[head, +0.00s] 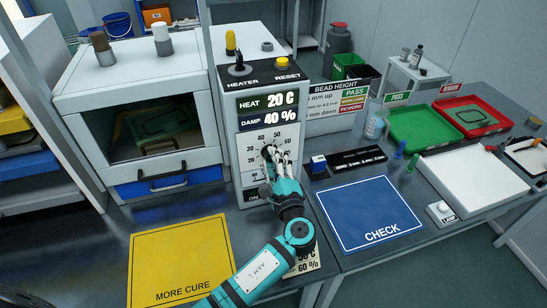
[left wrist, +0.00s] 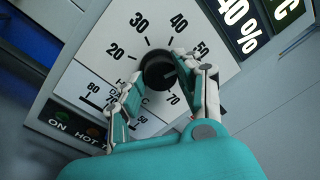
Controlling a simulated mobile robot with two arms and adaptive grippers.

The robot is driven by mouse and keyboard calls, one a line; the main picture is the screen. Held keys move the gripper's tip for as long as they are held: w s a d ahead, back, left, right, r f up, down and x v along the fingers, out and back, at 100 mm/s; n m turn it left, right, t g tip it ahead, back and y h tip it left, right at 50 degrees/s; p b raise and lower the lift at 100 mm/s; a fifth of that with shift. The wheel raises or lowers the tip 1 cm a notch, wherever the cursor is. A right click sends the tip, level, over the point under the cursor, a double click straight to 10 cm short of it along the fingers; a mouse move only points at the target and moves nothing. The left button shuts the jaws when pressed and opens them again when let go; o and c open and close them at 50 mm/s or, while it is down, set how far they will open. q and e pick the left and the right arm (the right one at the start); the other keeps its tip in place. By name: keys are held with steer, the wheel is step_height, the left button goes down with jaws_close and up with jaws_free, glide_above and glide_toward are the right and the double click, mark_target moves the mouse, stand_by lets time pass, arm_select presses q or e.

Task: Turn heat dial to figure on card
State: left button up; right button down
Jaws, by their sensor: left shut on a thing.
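The heat dial, a round black knob (left wrist: 156,68), sits on a white scale plate (head: 284,138) on the front of the grey control panel. Scale figures such as 20, 30, 40 and 50 show around it in the left wrist view. My left gripper (head: 271,158) is shut on the dial, with one finger on each side in the left wrist view (left wrist: 158,78). The panel display (head: 267,109) reads HEAT 20 C and DAMP 40 %. A card (head: 308,266) lies below, partly hidden by my arm; 60 % is readable, its upper line is partly covered.
An oven with a glass door (head: 160,128) stands left of the panel. A yellow MORE CURE mat (head: 178,255) and blue CHECK mat (head: 372,212) lie in front. Green (head: 425,128) and red (head: 470,116) trays and a white board (head: 475,180) are at right.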

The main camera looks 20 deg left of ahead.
arm_select(q)
steer(key=shift+r+m, duration=0.1)
steer(key=shift+m, duration=0.3)
steer(key=o, duration=1.2)
steer(key=shift+c, duration=0.2)
steer(key=r+v, duration=0.1)
steer(key=v, duration=1.1)
steer(key=shift+f, duration=0.5)
steer(key=shift+d, duration=0.1)
